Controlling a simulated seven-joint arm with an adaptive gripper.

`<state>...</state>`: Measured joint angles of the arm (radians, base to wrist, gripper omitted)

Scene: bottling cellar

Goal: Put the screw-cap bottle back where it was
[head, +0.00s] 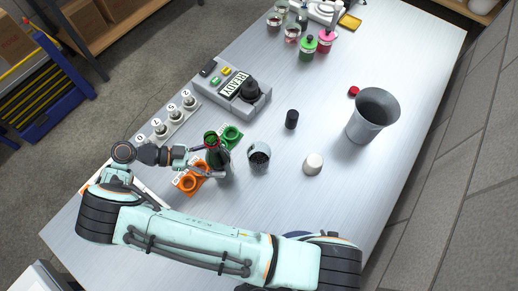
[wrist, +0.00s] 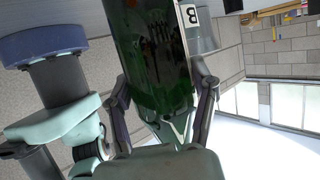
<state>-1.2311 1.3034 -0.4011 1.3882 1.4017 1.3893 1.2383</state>
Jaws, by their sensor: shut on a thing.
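My gripper (head: 206,163) is shut on a dark green bottle (head: 217,156), which stands out between the orange and the green holders. In the wrist view the bottle (wrist: 148,50) fills the space between the two fingers (wrist: 163,108). The orange holder (head: 191,179) has ring-shaped seats and lies just left of and below the bottle. The green holder (head: 232,134) lies just above and right of it. The bottle's base is hidden, so I cannot tell whether it touches a surface. A reddish ring shows near its mouth.
A stand with numbered cards and small bottle-like pieces (head: 176,122) is behind my gripper. A grey READY device (head: 232,93) stands farther back.

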